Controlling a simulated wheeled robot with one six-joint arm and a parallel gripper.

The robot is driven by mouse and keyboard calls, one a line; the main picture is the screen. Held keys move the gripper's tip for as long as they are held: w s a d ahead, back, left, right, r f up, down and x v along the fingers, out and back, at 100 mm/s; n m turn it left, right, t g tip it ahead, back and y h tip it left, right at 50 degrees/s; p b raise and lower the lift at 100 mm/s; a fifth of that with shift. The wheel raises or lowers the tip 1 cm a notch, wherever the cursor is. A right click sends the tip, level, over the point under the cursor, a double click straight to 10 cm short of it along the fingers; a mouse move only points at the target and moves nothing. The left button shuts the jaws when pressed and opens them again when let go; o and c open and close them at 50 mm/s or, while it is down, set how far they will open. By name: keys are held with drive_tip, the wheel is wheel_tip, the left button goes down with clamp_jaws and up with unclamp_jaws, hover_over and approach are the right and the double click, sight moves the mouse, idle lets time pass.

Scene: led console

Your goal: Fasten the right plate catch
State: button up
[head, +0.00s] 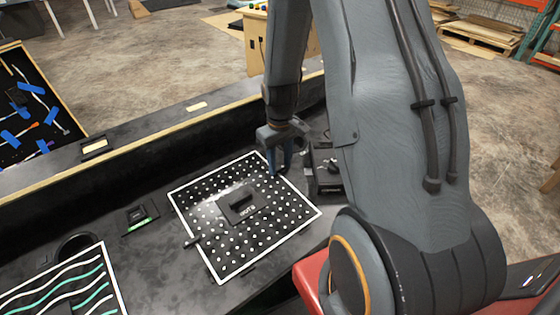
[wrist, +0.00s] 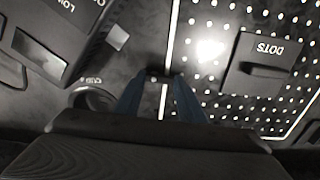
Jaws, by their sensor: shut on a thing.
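The dotted plate (head: 222,262) lies flat on the black console, with a white border, white dots and a raised block marked DOTS (head: 240,203) in its middle. The plate also shows on the right of the wrist view (wrist: 212,80). My gripper (head: 281,165) reaches down at the plate's far right edge. In the wrist view its blue fingers (wrist: 160,100) straddle the white border line. The small dark right plate catch (wrist: 158,74) shows at the fingertips, and the gripper is shut on it. Its exact angle is hard to tell. The left plate catch (head: 192,240) sits at the opposite edge.
A black box with knobs (head: 325,168) stands close to the right of my gripper. It also fills the upper left of the wrist view (wrist: 75,30). A wavy-lined plate (head: 70,290) and a green-lit unit (head: 138,218) are at left. A raised wooden-edged ledge (head: 160,138) runs behind.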

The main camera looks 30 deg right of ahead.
sight(279, 168)
drive_tip(key=shift+n, duration=0.3)
idle(0.4)
drive_tip(key=o, duration=1)
drive_tip(key=shift+o, duration=0.2)
wheel_tip(279, 168, up, 8)
drive_tip(key=b, duration=0.1)
drive_tip(key=shift+a, duration=0.1)
drive_tip(key=s+a+r+m, duration=0.1)
drive_tip(key=s+a+r, duration=0.2)
drive_tip(key=s, duration=0.3)
drive_tip(key=s+a+r+m, duration=0.1)
drive_tip(key=s+a+r, duration=0.2)
drive_tip(key=s+a, duration=0.3)
drive_tip(key=shift+s+a+r+t, duration=0.2)
drive_tip(key=shift+s+t, duration=0.2)
drive_tip(key=shift+s, duration=0.4)
